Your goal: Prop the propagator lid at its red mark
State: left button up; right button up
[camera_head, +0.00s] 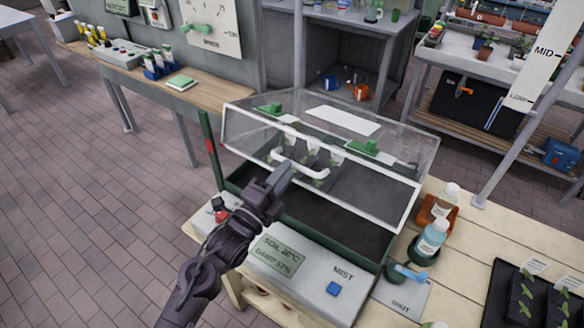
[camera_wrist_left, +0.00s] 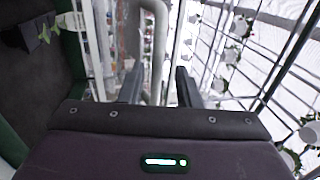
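The propagator's clear lid (camera_head: 350,178) is raised at the front and tilted above its dark green tray box (camera_head: 235,190). A white bar handle (camera_head: 305,170) runs along the lid's front. A green post (camera_head: 205,125) at the box's left side carries a red mark (camera_head: 211,146), near the height of the lid's front left corner. My left gripper (camera_head: 284,173) is at the handle's left end. In the left wrist view its fingers (camera_wrist_left: 158,88) stand apart, with the white handle (camera_wrist_left: 155,45) showing between or just beyond them; contact is unclear. My right gripper is out of view.
A control panel with a screen (camera_head: 278,256) and a blue mist button (camera_head: 333,288) fronts the box. Bottles (camera_head: 433,237) stand to the right, beside a black seedling tray (camera_head: 530,305). A wooden bench (camera_head: 200,92) stands behind left.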

pick_arm(q)
jog(key=v, duration=0.3)
jog(key=shift+s+a+r+b, duration=0.1)
jog(key=shift+s+a+b, duration=0.15)
jog(key=shift+b, duration=0.15)
